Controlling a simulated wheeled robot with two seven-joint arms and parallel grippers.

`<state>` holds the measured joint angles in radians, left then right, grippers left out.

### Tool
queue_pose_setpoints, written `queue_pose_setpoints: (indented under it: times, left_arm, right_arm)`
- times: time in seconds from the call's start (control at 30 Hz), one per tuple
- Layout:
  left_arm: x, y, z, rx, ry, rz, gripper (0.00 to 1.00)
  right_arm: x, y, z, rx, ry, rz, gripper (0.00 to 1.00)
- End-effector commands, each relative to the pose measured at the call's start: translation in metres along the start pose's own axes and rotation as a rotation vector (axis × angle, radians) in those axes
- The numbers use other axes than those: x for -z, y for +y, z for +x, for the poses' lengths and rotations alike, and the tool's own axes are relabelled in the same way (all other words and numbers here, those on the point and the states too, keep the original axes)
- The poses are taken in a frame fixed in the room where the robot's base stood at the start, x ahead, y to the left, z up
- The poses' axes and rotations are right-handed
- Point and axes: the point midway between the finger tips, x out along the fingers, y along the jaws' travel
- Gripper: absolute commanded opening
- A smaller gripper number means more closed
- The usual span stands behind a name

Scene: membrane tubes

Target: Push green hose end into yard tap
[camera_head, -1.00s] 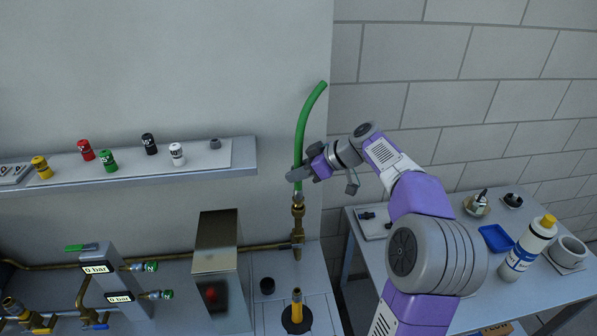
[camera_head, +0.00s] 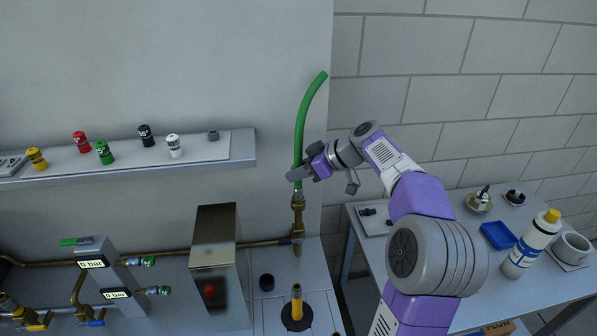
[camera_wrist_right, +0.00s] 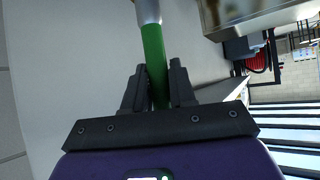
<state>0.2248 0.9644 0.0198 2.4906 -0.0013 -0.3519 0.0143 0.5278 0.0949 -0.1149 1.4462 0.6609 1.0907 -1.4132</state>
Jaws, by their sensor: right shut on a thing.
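The green hose (camera_head: 302,120) stands nearly upright, its upper part bending to the right. My right gripper (camera_head: 296,174) is shut on the hose near its lower end. The right wrist view shows the green hose (camera_wrist_right: 154,62) between the two dark fingers (camera_wrist_right: 157,88), meeting a grey metal fitting (camera_wrist_right: 148,10). The brass yard tap (camera_head: 298,218) is directly below the gripper, in line with the hose. The hose's lower end is at the top of the tap; I cannot tell how deep it sits. My left gripper is out of view.
A steel box (camera_head: 215,252) stands left of the tap. A shelf (camera_head: 243,148) with several coloured caps is on the wall. A yellow-black nozzle (camera_head: 297,305) stands in front. A side table at right holds a white bottle (camera_head: 530,245) and a blue tray (camera_head: 497,235).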

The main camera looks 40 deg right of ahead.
Motion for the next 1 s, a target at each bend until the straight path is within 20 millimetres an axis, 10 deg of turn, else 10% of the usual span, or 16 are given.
queue_pose_setpoints:
  times: [0.07,0.1,0.3,0.67,1.0]
  left_arm:
    - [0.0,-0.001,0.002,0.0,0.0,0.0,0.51]
    - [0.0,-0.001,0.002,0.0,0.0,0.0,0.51]
    - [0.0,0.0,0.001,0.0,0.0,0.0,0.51]
    - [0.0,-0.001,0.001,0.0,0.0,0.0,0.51]
    - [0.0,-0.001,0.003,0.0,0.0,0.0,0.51]
  right_arm:
    - [-0.002,0.0,0.002,0.002,-0.002,0.001,0.0]
    - [-0.002,0.0,0.002,0.002,-0.003,0.001,0.27]
    - [-0.002,0.0,0.002,0.002,-0.003,0.001,0.55]
    - [-0.003,0.0,-0.006,0.0,-0.003,0.002,0.55]
    - [-0.002,0.001,-0.06,-0.001,-0.002,0.001,0.55]
